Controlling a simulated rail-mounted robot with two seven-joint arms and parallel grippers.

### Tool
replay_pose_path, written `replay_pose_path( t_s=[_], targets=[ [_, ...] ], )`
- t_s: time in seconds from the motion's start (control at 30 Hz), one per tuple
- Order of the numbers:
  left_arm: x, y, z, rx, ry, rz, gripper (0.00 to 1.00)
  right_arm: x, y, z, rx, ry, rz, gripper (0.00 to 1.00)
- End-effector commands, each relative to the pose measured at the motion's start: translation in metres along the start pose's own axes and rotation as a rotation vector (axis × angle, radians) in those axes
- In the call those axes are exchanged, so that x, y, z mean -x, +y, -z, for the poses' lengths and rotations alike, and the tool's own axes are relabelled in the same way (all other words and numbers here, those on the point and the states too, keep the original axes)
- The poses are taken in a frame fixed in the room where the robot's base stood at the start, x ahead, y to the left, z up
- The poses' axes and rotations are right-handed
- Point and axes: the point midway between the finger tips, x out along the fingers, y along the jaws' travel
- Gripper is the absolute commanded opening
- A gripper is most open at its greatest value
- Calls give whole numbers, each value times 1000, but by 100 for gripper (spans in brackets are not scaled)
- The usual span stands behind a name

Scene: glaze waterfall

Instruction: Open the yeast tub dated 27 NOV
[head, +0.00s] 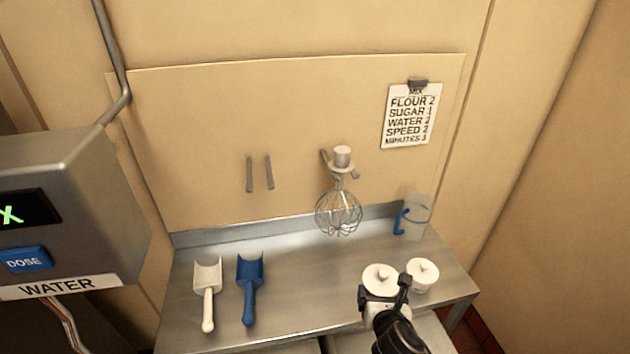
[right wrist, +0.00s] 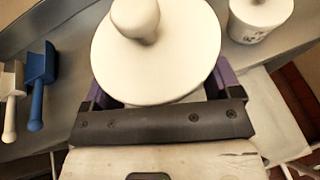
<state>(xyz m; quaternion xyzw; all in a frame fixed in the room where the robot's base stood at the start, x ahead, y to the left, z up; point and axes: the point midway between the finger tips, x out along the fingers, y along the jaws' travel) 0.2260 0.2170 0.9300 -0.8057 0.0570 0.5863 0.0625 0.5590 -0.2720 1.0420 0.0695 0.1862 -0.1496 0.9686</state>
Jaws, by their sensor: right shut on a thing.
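Two white lidded tubs stand at the right end of the steel table. The left tub (head: 381,277) has a round white lid with a knob on top, and the lid is on. My right gripper (head: 384,295) is around this tub, shut on it below the lid. In the right wrist view the lid (right wrist: 160,62) fills the middle, with gripper fingers on both sides. The other tub (head: 422,274) is smaller in view, lidded and free; in the right wrist view (right wrist: 258,20) it carries dark marks too small to read. No date is legible. My left gripper is out of view.
A clear jug with a blue handle (head: 413,217) stands behind the tubs. A whisk (head: 339,210) hangs on the wall panel. A white scoop (head: 207,291) and a blue scoop (head: 249,287) lie at left. The table (head: 305,285) is bare between scoops and tubs.

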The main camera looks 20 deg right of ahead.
Motion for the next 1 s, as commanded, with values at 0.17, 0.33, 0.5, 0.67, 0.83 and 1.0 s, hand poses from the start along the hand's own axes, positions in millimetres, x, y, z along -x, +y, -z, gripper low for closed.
replay_pose_path(
  t_s=[0.17, 0.33, 0.5, 0.67, 0.83, 1.0],
  targets=[
    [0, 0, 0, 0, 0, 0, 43, 0, -3, 3, -8, -1, 17, 41],
    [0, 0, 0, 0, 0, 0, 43, 8, -5, 11, -19, -4, 41, 41],
    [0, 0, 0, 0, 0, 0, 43, 30, 8, 14, -7, -3, 14, 41],
    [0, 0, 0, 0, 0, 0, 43, 61, 24, 14, 18, 0, -46, 41],
    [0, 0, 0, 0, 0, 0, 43, 94, 41, -2, 55, 4, -134, 41],
    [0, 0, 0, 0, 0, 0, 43, 122, 54, -25, 91, 12, -221, 41]
  ],
)
